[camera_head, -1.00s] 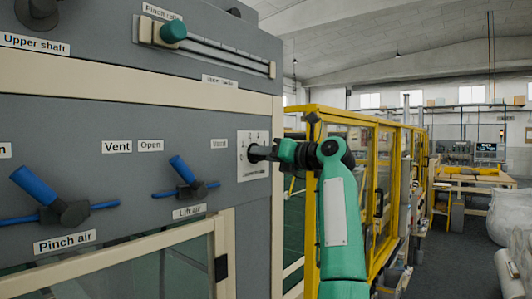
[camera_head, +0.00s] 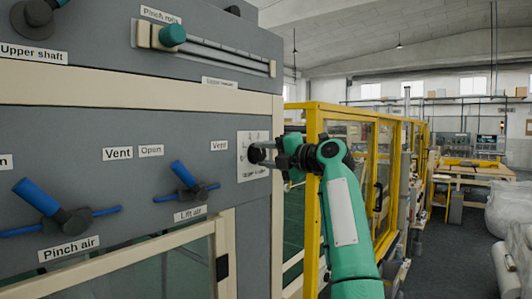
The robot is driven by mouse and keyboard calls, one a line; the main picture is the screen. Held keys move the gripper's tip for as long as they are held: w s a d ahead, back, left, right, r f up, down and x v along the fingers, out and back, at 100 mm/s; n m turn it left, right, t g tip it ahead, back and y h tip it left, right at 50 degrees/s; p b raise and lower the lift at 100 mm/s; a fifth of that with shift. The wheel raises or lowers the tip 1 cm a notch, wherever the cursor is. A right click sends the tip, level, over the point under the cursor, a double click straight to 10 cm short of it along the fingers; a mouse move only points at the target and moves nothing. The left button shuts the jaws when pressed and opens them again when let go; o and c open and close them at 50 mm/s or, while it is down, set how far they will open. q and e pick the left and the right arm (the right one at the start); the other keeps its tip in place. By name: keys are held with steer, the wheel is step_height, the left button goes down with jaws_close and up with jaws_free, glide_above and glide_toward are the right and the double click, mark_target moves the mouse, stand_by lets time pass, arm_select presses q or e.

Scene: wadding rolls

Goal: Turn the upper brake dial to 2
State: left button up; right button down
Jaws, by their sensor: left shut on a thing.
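The upper brake dial (camera_head: 257,153) is a small dark knob on a white plate (camera_head: 243,174) at the right end of the grey machine panel. The plate carries small marks and a label too small to read surely. My left gripper (camera_head: 270,154), on a green arm, reaches the dial from the right and is shut on it. The fingers hide part of the dial, so I cannot tell which number it points to. My right gripper is not in view.
Blue-handled Pinch air (camera_head: 42,192) and Lift air (camera_head: 182,173) valves stick out of the panel to the left. A green slider knob (camera_head: 172,35) sits above. A yellow-framed guard (camera_head: 313,125) stands close behind my arm.

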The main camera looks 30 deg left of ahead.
arm_select(q)
steer(key=shift+m, duration=0.6)
steer(key=o, duration=1)
steer(key=shift+d+f+b, duration=0.15)
steer(key=shift+d+b, duration=0.15)
steer(key=shift+d, duration=0.3)
steer(key=shift+s+d+b, duration=0.15)
steer(key=shift+d+b, duration=0.6)
steer(key=shift+d, duration=1.35)
steer(key=shift+s+d+b, duration=0.2)
steer(key=shift+d+b, duration=0.5)
steer(key=shift+d, duration=1.45)
steer(key=shift+s+d+b, duration=0.15)
steer(key=shift+d+b, duration=0.6)
steer(key=shift+d, duration=1.35)
